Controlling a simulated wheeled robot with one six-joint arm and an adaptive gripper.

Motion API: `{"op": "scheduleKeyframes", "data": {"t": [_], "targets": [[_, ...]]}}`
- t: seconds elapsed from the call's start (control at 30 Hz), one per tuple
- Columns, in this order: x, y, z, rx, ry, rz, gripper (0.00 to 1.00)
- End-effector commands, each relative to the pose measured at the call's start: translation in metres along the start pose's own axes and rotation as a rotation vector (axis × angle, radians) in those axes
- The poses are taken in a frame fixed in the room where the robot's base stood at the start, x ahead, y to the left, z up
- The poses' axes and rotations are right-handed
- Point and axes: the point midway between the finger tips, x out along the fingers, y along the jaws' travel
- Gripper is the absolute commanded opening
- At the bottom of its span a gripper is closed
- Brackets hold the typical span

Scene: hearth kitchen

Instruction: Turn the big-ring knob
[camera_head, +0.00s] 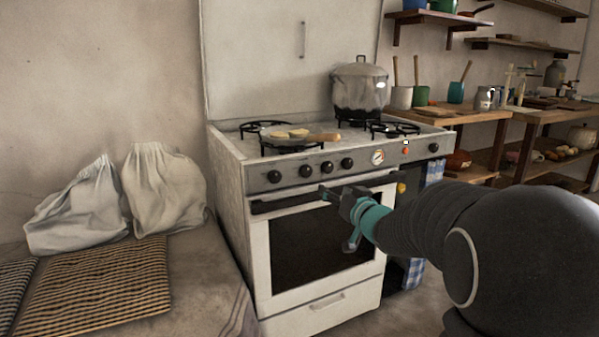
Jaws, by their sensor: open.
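The white stove (230,170) stands in the middle of the head view, with a grey front panel. Four black knobs sit left of a round gauge (377,157): the leftmost knob (274,176), a second knob (305,171), a third knob (326,167) and a fourth knob (347,163). Another black knob (433,147) is at the panel's right end. I cannot tell which is the big-ring knob. My gripper (344,213) is open and appears empty, in front of the oven door, lower in the picture than the knobs. It overlaps the oven handle (290,205); contact is unclear.
A lidded pot (360,88) stands on a back burner. A pan with food (288,137) is on a front burner, its handle pointing right. Cloth sacks (165,190) and a woven mat (105,285) lie on the left surface. Wooden shelves (545,115) are at right.

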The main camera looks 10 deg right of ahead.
Motion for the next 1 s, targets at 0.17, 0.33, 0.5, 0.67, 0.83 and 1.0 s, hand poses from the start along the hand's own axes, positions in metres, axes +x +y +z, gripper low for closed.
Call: {"op": "scheduleKeyframes", "data": {"t": [0.17,0.33,0.5,0.67,0.83,1.0], "targets": [[0.011,-0.002,0.002,0.027,0.019,-0.068,0.65],[0.026,-0.004,0.002,0.03,0.02,-0.076,0.65],[0.056,-0.007,0.002,0.028,0.019,-0.077,0.65],[0.086,-0.009,0.001,0.028,0.019,-0.075,0.65],[0.115,-0.011,0.0,0.028,0.02,-0.074,0.65],[0.136,-0.011,-0.001,0.029,0.02,-0.073,0.65]]}}
